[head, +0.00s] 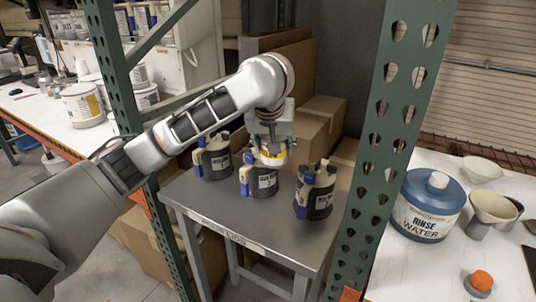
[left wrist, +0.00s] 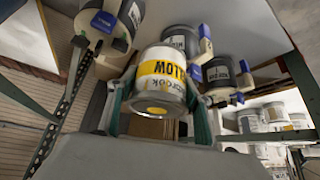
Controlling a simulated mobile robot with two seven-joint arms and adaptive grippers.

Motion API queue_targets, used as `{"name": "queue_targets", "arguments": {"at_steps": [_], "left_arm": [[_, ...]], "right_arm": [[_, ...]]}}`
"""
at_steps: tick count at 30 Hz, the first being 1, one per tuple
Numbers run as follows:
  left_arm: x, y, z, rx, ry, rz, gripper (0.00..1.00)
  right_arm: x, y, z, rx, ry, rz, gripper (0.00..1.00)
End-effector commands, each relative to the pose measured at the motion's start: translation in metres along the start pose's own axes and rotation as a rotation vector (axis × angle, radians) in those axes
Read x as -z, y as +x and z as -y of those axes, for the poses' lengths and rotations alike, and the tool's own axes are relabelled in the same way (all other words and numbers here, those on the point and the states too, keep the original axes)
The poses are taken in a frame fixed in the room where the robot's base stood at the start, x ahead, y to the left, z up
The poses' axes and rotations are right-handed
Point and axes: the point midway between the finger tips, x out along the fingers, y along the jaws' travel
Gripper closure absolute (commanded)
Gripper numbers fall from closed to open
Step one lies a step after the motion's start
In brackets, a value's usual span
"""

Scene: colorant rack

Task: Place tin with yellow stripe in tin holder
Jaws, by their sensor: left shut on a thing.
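The tin with the yellow stripe (left wrist: 163,70) is white and grey, with black lettering on its yellow band. My left gripper (left wrist: 160,90) is shut on it, one finger on each side. In the head view the tin (head: 273,156) hangs below my left gripper (head: 272,143), close to the middle tin holder (head: 262,181). The arm and gripper hide part of it, and I cannot tell whether it touches the holder. Another holder (head: 213,160) stands to the left and one (head: 315,197) to the right. They are dark with cream tops and blue clamps.
The holders stand on a small grey metal table (head: 225,205). A green perforated post (head: 385,130) rises right of it. A blue rinse water jug (head: 428,207) and cream bowls (head: 493,206) stand on the right bench. Cardboard boxes (head: 315,125) are behind the table.

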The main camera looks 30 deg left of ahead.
Motion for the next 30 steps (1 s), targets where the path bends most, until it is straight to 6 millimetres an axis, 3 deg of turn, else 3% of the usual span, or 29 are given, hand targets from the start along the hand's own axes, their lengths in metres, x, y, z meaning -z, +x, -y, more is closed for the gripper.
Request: {"name": "queue_targets", "arguments": {"at_steps": [18,30], "left_arm": [[-0.061,0.093,0.001,0.001,-0.003,0.003,0.93],[-0.078,0.120,0.001,0.001,-0.002,0.001,0.93]], "right_arm": [[0.000,0.000,0.002,-0.001,0.010,0.001,0.60],[0.002,0.001,0.001,-0.003,0.008,-0.002,0.60]]}}
